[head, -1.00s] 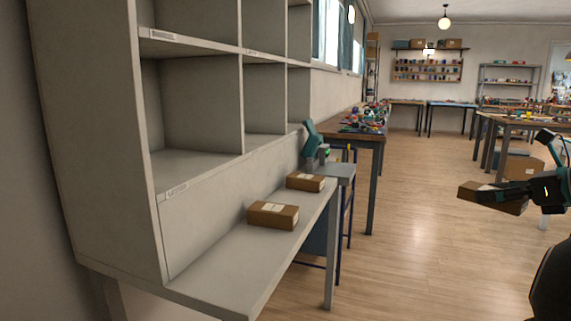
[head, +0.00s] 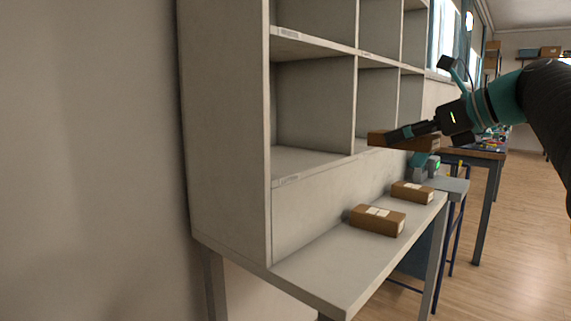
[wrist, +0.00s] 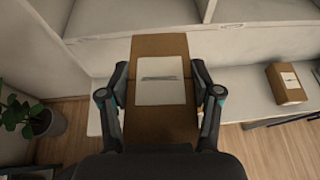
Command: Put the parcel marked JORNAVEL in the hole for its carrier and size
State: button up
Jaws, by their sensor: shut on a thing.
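My gripper (head: 415,131) is shut on a brown cardboard parcel (head: 380,140), held level in front of the pigeonhole shelf (head: 229,130). In the wrist view the held parcel (wrist: 160,118) has a white label with writing too small to read, and a finger lies along each side. The shelf has several open holes, and those I can see into look empty. Small label strips (head: 290,33) sit on the shelf edges, unreadable here. Two more labelled parcels, a nearer one (head: 377,220) and a farther one (head: 412,192), lie on the ledge below the holes.
The grey ledge (head: 340,272) juts out below the holes, with bare room at its near end. A grey side stand (head: 455,186) with a teal device is beyond it. A wooden table (head: 485,155) stands farther back. A potted plant (wrist: 28,118) shows in the wrist view.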

jog(key=a+r, duration=0.2)
jog(key=a, duration=0.5)
send_over(289, 161)
jog(key=shift+s+d+n+g+y, duration=0.25)
jog(key=shift+d+n+g+y, duration=0.05)
jog(key=shift+n+y, duration=0.1)
jog(key=shift+w+a+f, duration=0.1)
jog(key=shift+f, duration=0.35)
jog(key=shift+w+a+f, duration=0.1)
jog(key=shift+f, duration=0.35)
jog(key=shift+w+a+f+b, duration=0.15)
jog(key=shift+f+b, duration=1.35)
jog(key=shift+f, duration=1.1)
jog(key=shift+f, duration=0.2)
jog(key=o, duration=1.2)
jog(key=shift+o, duration=0.2)
